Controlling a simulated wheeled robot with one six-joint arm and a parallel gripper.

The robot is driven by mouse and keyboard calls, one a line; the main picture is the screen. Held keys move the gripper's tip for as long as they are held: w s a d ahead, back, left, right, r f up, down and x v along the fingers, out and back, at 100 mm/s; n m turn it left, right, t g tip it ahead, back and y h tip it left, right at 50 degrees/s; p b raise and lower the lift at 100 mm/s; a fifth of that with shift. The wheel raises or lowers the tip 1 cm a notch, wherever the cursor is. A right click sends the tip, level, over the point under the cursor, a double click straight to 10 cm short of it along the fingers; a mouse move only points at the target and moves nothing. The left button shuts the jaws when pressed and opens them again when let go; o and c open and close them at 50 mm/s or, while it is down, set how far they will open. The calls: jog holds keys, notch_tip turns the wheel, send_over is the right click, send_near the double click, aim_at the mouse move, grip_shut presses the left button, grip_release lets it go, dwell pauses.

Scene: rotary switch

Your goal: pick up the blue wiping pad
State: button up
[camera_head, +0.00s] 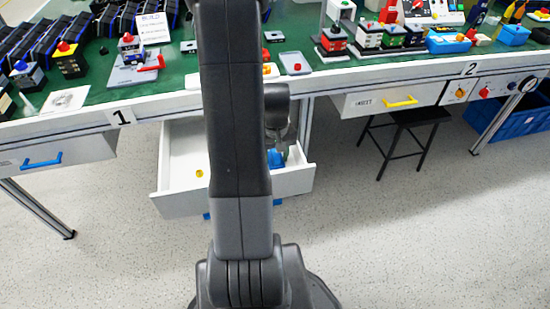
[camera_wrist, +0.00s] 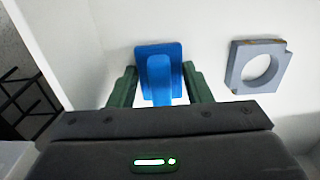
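The blue wiping pad (camera_wrist: 174,52) lies in the open white drawer, with a raised blue handle pointing toward my wrist camera. It also shows in the head view (camera_head: 275,159), partly hidden by my arm. My gripper (camera_wrist: 159,70) is down in the drawer, its two green fingers on either side of the pad's handle. A gap shows between each finger and the handle, so the gripper is open and holds nothing. Whether the fingertips touch the pad's base, I cannot tell.
The drawer (camera_head: 180,205) is pulled out below the green bench top (camera_head: 186,78). A grey block with a round hole (camera_wrist: 234,74) lies right of the pad in the wrist view. A small yellow piece (camera_head: 199,173) is in the drawer. A dark stool (camera_head: 420,116) stands at right.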

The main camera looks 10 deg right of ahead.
aim_at(276, 155)
jog(key=shift+r, duration=0.1)
notch_tip(276, 155, up, 10)
jog(key=p, duration=0.2)
jog(key=shift+p, duration=0.35)
